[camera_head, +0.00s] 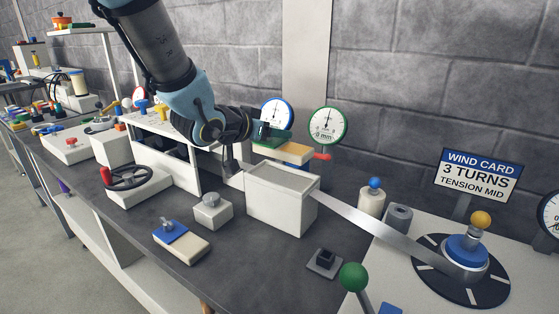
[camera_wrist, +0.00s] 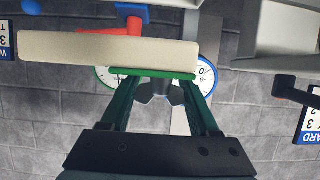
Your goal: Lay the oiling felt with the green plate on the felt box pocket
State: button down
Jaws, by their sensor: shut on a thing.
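The oiling felt with the green plate is a cream pad (camera_head: 293,152) under a green plate (camera_head: 266,144). My gripper (camera_head: 262,132) is shut on the grip on top of the plate. In the wrist view my fingers (camera_wrist: 158,88) close on a dark grey grip (camera_wrist: 160,92), with the green plate (camera_wrist: 152,73) and cream pad (camera_wrist: 105,47) beyond. The felt box (camera_head: 278,208) is a pale block with a shallow grey pocket (camera_head: 284,177) on top. The felt hangs above and behind the pocket, apparently clear of it.
A blue-plated felt (camera_head: 181,242) lies on the dark bench at front left. A metal strip (camera_head: 370,225) runs from the box to the blue-hubbed reel (camera_head: 465,255). Two dial gauges (camera_head: 327,125) and a red lever (camera_head: 323,156) stand close behind the felt.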

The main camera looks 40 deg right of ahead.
aim_at(273, 170)
jog(key=shift+f, duration=3.1)
jog(key=shift+f, duration=0.2)
jog(key=shift+c, duration=0.6)
grip_release()
jog(key=shift+r+p, duration=0.2)
jog(key=shift+p, duration=0.1)
jog(key=b+v, duration=0.4)
jog(key=v, duration=0.8)
jog(key=shift+b, duration=0.3)
